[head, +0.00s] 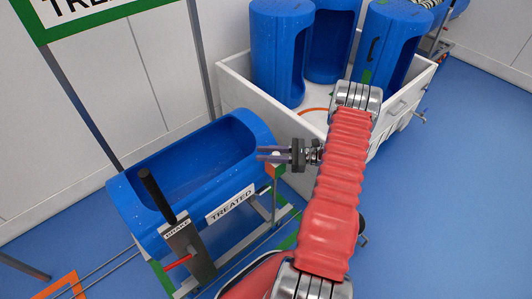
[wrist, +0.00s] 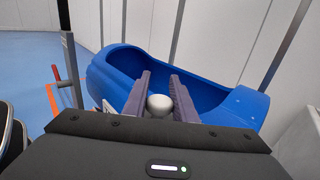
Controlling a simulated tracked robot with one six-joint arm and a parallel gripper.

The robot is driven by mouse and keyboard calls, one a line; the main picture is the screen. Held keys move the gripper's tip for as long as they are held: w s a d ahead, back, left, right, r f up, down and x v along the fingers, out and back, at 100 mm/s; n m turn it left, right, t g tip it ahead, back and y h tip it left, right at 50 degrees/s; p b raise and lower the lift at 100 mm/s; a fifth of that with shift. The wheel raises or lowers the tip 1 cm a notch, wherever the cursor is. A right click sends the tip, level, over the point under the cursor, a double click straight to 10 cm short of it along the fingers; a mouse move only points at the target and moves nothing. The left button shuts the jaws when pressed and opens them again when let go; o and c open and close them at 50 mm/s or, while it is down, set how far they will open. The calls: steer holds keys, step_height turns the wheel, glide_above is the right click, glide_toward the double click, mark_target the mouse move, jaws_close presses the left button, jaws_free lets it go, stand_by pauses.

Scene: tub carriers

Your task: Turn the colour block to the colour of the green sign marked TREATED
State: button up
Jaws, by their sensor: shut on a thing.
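The green-bordered sign (head: 88,18) hangs at the top left of the head view; its cut-off text begins "TREA". The colour block (head: 276,171) is a small block at the right end of a blue tub's carrier, with orange and green on the sides I see. A pale round knob tops it, also seen in the wrist view (wrist: 159,105). My gripper (head: 272,154) comes in from the right and is shut on this knob, which sits between its two fingers. The fingers partly cover the knob, and the block itself is hidden in the wrist view.
The open blue tub (head: 130,205) lies on the carrier beside my gripper, with a TREATED label (head: 231,203). A brake lever (head: 158,195) stands at its front left. A white cart (head: 240,92) with several upright blue tubs stands behind. Blue floor at right is clear.

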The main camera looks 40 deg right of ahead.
stand_by(0.4)
steer(key=o, duration=1)
steer(key=shift+s+d, duration=0.1)
steer(key=v, duration=1.3)
steer(key=shift+s+d, duration=0.15)
steer(key=shift+d, duration=0.1)
